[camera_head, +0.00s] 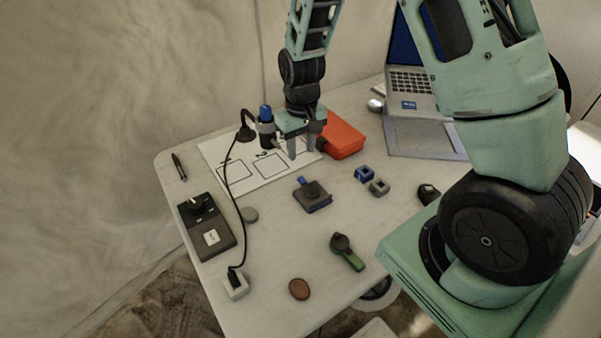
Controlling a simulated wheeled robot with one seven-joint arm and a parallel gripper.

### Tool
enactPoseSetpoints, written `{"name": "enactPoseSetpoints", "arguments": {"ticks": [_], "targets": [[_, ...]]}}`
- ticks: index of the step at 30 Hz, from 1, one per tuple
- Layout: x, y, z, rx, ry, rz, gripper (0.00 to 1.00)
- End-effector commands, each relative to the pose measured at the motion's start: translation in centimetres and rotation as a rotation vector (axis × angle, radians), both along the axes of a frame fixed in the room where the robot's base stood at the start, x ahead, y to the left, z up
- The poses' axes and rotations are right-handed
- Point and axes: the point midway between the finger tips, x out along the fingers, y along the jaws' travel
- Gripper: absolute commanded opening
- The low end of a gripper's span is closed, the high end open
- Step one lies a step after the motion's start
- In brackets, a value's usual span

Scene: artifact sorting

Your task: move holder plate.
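No label marks the holder plate. A small dark square plate (319,201) with a blue edge, a raised round middle and a blue tab at its back lies on the table near the centre; it may be the holder plate. My gripper (302,150) points down behind it, over the right part of a white sheet (236,177) with black-outlined boxes. Its two fingers are apart, with nothing visible between them. The gripper is apart from the dark plate. Whether the fingertips touch the sheet is hard to tell.
A red-orange box (342,137) stands right of my gripper, a blue-capped cylinder (266,128) left. Small blue (364,174) and grey (379,187) blocks lie right of the plate.

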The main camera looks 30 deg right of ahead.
Motion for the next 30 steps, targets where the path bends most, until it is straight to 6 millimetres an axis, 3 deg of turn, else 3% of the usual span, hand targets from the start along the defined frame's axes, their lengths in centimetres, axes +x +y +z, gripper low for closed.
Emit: {"name": "enactPoseSetpoints", "arguments": {"ticks": [6,12,18,27,30], "targets": [[-0.1,0.0,-4.7,0.000,0.005,0.001,0.38],[-0.1,0.0,-7.8,0.000,0.003,-0.001,0.38],[0.0,0.0,-9.3,0.000,0.001,0.000,0.38],[0.0,0.0,-9.5,0.000,0.000,0.000,0.38],[0.0,0.0,-9.4,0.000,0.000,0.000,0.13]]}}
